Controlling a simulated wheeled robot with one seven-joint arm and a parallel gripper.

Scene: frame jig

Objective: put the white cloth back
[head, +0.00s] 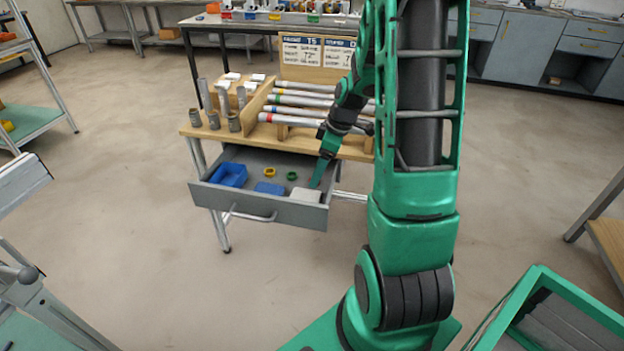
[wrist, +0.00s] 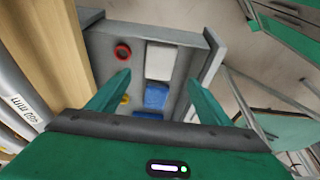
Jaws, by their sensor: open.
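The white cloth (head: 306,195) lies folded flat in the right front part of the open grey drawer (head: 262,206). It also shows in the wrist view (wrist: 160,62), as a pale rectangle beside a blue folded cloth (wrist: 156,96). My gripper (head: 317,182) is over the right part of the drawer, close to the white cloth. In the wrist view its two green fingers (wrist: 159,78) are spread apart with nothing between them. The cloth lies beyond the fingertips. The head view does not clearly show whether a finger touches it.
The drawer also holds a blue tray (head: 229,175), a yellow ring (head: 269,173), a green ring (head: 292,176) and a red ring (wrist: 122,53). The wooden bench top (head: 250,143) carries a rack of pipes (head: 315,101) and metal sockets (head: 214,120). The floor in front is clear.

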